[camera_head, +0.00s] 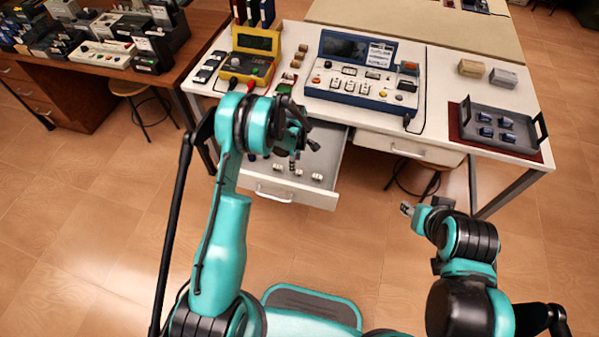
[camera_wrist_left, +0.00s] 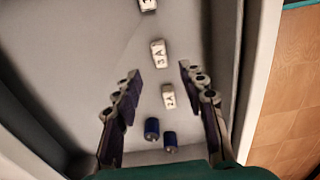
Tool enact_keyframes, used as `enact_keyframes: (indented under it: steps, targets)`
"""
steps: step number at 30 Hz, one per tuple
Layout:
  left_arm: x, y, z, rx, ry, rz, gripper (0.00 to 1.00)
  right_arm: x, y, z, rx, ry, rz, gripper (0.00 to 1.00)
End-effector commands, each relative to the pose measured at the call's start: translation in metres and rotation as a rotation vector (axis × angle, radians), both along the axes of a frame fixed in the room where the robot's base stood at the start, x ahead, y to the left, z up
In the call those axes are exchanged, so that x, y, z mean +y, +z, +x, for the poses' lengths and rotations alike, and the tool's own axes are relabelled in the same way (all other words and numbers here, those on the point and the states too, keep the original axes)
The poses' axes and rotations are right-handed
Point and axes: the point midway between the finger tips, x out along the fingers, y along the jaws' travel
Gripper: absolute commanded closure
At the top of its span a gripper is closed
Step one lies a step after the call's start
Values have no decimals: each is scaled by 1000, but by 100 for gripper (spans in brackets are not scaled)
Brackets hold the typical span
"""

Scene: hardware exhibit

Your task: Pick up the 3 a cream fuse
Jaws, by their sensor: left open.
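The 3 A cream fuse (camera_wrist_left: 159,53) lies in the open drawer (camera_head: 265,185), its label readable in the left wrist view. A 2 A cream fuse (camera_wrist_left: 168,96) lies below it in that view. Another cream fuse (camera_wrist_left: 148,5) is cut off at the top edge. Two blue cylinders (camera_wrist_left: 161,134) lie near the bottom. My left gripper (camera_wrist_left: 161,76) is open and empty above the drawer, its fingers on either side of the fuse column. In the head view my left gripper (camera_head: 296,158) partly hides the drawer. My right gripper (camera_head: 406,209) is off to the right; its jaw opening is unclear.
The white worktable (camera_head: 437,120) holds a blue-framed device (camera_head: 365,78), a yellow meter (camera_head: 250,62) and a grey tray (camera_head: 500,128) with several blue parts. A second drawer (camera_head: 400,148) looks closed. The drawer walls stand close around my left gripper.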

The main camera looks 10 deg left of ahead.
Motion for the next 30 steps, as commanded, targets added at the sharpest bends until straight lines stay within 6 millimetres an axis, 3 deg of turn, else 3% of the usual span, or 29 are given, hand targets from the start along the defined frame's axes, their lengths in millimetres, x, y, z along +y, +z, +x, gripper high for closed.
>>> enact_keyframes:
  steps: [11, 18, 19, 23, 24, 30]
  targets:
    - [4, -49, -2, -1, -1, 0, 59, 0, -18, 0, 0, 0, 0, 60]
    - [4, -52, -2, -1, -2, 0, 59, 0, -17, 0, 0, 0, 0, 60]
    - [4, -52, -2, -1, -2, 0, 61, 0, -17, 0, 0, 0, 0, 60]
    - [4, -52, -2, -1, -2, 0, 96, 0, -17, 0, 0, 0, 0, 60]
    - [4, -52, -2, -1, -2, 0, 100, 0, -17, 0, 0, 0, 0, 60]
    - [4, -52, -2, -1, -2, 0, 100, 0, -17, 0, 0, 0, 0, 60]
